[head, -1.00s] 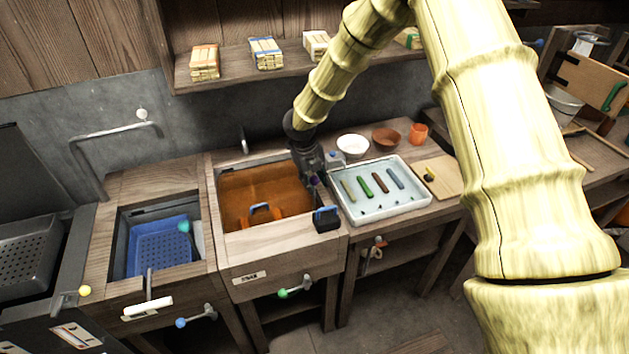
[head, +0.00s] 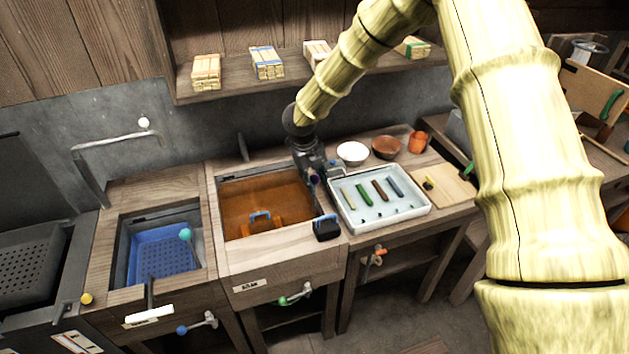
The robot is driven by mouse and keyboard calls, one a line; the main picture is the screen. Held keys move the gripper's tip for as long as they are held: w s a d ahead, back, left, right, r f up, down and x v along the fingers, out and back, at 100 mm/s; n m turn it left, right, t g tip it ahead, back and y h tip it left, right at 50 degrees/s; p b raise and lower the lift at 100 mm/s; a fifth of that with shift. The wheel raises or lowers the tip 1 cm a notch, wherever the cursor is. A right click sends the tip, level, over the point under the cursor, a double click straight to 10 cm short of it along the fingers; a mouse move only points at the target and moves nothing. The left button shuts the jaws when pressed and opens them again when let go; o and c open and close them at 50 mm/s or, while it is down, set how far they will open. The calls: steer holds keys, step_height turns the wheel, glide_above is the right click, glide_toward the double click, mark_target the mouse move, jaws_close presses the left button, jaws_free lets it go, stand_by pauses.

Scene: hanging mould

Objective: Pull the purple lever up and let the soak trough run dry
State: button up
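The soak trough is probably the wooden-framed basin (head: 230,225) with orange-brown liquid, left of centre in the head view. A blue-handled orange-brown piece (head: 260,216) sits in it. My gripper (head: 315,182) points down at the trough's back right corner, beside the white tray. A small purple spot (head: 314,178) shows at the gripper's tip; it may be the purple lever, mostly hidden by the gripper. The fingers are too small and dark to show whether they are open or shut. Whether they touch the lever cannot be told.
A white tray (head: 400,218) with coloured bars stands right of the trough, bowls (head: 352,152) behind it. A black block (head: 326,228) sits on the trough's right front rim. A green-knobbed lever (head: 295,296) is on its front. A basin with a blue basket (head: 160,252) is left.

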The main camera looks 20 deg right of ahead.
steer(key=o, duration=0.3)
steer(key=shift+s+r, duration=0.1)
steer(key=shift+r, duration=0.1)
steer(key=shift+f, duration=0.1)
steer(key=r, duration=0.4)
steer(key=a+r, duration=0.1)
steer(key=r, duration=0.3)
steer(key=a+r, duration=0.1)
steer(key=r, duration=0.3)
steer(key=shift+s+a, duration=0.1)
steer(key=shift+s, duration=0.15)
steer(key=shift+f, duration=0.1)
